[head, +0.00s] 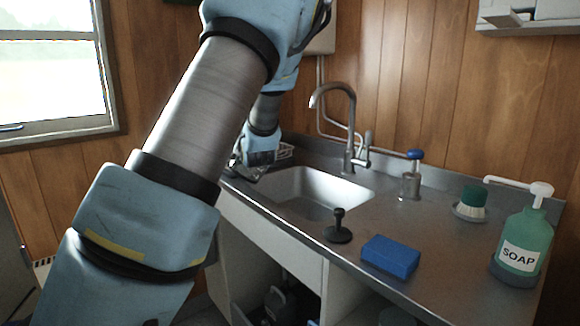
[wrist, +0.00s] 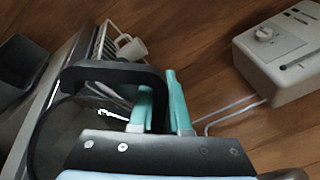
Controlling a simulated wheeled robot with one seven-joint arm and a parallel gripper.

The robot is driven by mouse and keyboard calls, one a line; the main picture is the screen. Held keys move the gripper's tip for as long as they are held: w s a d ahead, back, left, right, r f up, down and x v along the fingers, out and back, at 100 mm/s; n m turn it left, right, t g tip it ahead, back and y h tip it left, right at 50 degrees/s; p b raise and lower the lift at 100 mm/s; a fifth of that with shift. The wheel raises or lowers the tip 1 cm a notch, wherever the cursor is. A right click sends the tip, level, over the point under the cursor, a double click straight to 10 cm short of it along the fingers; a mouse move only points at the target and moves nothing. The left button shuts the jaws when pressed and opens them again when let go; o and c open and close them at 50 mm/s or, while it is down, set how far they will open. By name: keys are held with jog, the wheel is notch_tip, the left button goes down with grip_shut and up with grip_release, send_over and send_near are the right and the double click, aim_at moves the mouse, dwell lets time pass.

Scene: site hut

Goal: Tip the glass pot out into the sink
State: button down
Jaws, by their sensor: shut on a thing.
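My gripper (wrist: 158,98) shows in the wrist view with its two teal fingers close together on the black handle of the glass pot (wrist: 75,130). The dark, see-through body of the pot lies to the left of the fingers, partly hidden by the handle and my gripper. In the head view my gripper is at the left end of the counter, beside the sink (head: 312,187), and mostly hidden by my arm. Only a little of the pot can be made out there. The sink basin is pale, and the part of it that shows looks empty.
A tap (head: 350,120) rises behind the sink. A wire rack (wrist: 103,45) with a white mug (wrist: 131,49) stands near the pot. A black plug (head: 338,230), blue sponge (head: 390,257), brush (head: 470,204) and soap bottle (head: 524,245) stand on the right. A white heater (wrist: 280,55) hangs on the wall.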

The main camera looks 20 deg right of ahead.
jog(key=shift+d+r+m+p, duration=0.3)
jog(key=shift+d+r+m, duration=0.05)
jog(key=shift+d+m, duration=0.05)
jog(key=d+m+p, duration=0.1)
jog(key=m+p, duration=0.1)
jog(key=p, duration=0.1)
jog(key=shift+d+f, duration=0.1)
jog(key=shift+d, duration=0.2)
jog(key=shift+w+d+f+m+p, duration=0.1)
jog(key=shift+d+f+m+p, duration=0.25)
jog(key=shift+d+m+p, duration=0.5)
jog(key=shift+w+d+f+m+p, duration=0.1)
jog(key=shift+d+f+m+p, duration=0.2)
jog(key=shift+d+m+p, duration=0.55)
jog(key=shift+d+f+m, duration=0.1)
jog(key=shift+d+m, duration=0.05)
jog(key=shift+m, duration=0.35)
